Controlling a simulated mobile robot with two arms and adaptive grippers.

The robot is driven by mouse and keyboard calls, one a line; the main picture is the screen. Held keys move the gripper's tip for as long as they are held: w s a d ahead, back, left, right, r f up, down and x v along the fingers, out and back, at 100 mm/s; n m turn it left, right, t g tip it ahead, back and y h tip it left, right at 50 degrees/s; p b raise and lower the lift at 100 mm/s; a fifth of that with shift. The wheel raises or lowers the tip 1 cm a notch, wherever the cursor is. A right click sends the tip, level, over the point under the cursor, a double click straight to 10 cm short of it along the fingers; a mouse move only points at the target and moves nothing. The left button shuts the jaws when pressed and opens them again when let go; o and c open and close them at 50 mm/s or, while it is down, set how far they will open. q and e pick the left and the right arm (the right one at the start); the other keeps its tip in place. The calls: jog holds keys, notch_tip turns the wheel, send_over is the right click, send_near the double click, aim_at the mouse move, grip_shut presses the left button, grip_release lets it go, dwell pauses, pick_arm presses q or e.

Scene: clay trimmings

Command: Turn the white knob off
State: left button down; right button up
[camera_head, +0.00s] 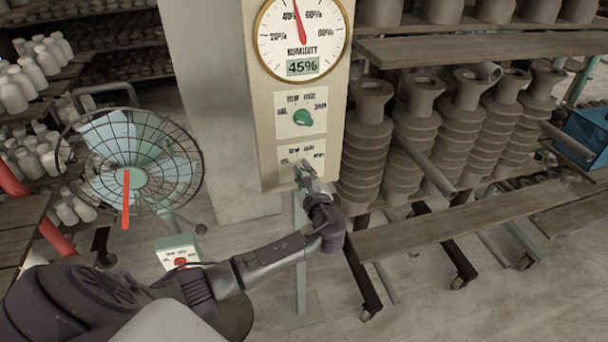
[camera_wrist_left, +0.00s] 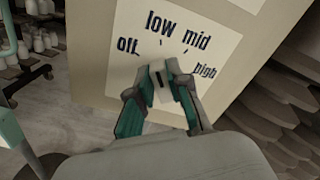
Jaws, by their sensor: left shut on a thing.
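The white knob (camera_wrist_left: 161,92) sits on the lower label plate (camera_head: 290,154) of the beige control panel (camera_head: 262,110). My left gripper (camera_head: 304,168) is at this plate, with its arm coming in from the lower left. In the left wrist view, the two green-lined fingers of the left gripper (camera_wrist_left: 160,88) are shut on the white knob, one on each side. The plate reads off, low, mid and high around it. The fingers hide most of the knob, so I cannot tell which setting it points to. My right gripper is not in view.
A green knob (camera_head: 302,117) sits on the plate above, under a round humidity gauge (camera_head: 297,20) reading 45%. A caged fan (camera_head: 150,150) with a red-knobbed box (camera_head: 178,252) stands at the left. Racks of grey ribbed clay pieces (camera_head: 370,140) and plank shelves (camera_head: 480,228) stand right of the panel.

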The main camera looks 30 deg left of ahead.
pick_arm(q)
jog(key=n+b, duration=0.3)
jog(key=n, duration=0.1)
jog(key=n+b, duration=0.2)
jog(key=shift+s+a+f+b, duration=0.1)
jog(key=shift+s+f+b, duration=0.05)
jog(key=shift+f+b, duration=0.15)
jog(key=shift+n, duration=0.3)
jog(key=c, duration=1.1)
grip_release()
